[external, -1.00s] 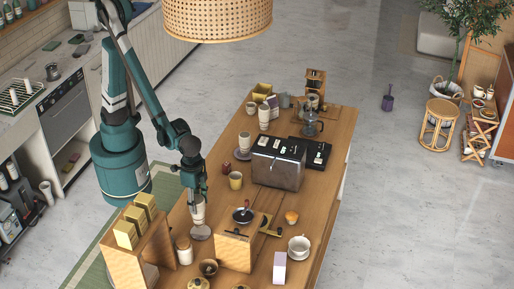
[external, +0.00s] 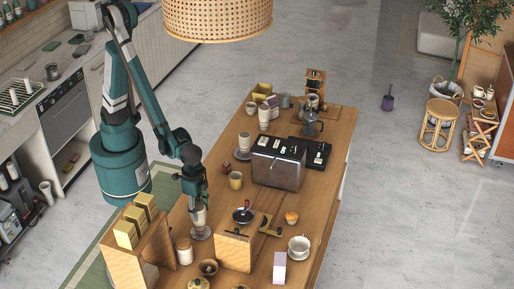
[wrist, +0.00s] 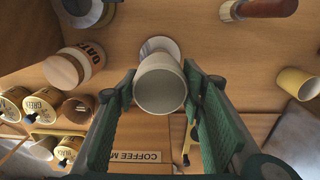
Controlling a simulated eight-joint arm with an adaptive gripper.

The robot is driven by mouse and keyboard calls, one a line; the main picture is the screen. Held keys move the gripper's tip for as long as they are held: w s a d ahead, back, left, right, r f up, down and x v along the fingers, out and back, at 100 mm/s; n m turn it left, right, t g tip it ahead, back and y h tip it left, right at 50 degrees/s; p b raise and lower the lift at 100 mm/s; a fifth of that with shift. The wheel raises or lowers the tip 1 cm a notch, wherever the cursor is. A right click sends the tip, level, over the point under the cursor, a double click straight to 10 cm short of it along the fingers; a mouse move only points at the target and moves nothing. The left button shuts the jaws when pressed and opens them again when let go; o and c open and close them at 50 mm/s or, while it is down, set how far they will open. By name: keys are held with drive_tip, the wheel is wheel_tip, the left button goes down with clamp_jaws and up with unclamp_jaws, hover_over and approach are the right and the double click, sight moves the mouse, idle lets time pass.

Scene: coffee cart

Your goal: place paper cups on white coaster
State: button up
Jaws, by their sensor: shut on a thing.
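My gripper (external: 198,203) is shut on a pale paper cup (external: 200,217) at the near left of the wooden table. In the wrist view the cup (wrist: 160,90) is between the green fingers (wrist: 160,78), its open mouth towards the camera. A round pale coaster (external: 201,233) lies directly under the cup; part of it shows beyond the cup in the wrist view (wrist: 160,46). I cannot tell whether the cup touches it. Another pale cup (external: 244,141) stands at a round grey coaster (external: 242,155) farther back, beside a cup stack (external: 264,117).
A yellow cup (external: 236,181) and a metal toaster-like box (external: 277,171) stand behind and right of my gripper. A wooden box (external: 235,251) is close on the right. A white jar (external: 184,252) and a wooden stand (external: 133,262) are close at the front left.

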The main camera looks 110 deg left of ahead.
drive_tip(key=shift+f, duration=0.45)
drive_tip(key=o, duration=1.2)
drive_tip(key=shift+r, duration=0.1)
drive_tip(key=shift+r, duration=0.1)
drive_tip(key=shift+r, duration=6.05)
drive_tip(key=shift+a, duration=0.1)
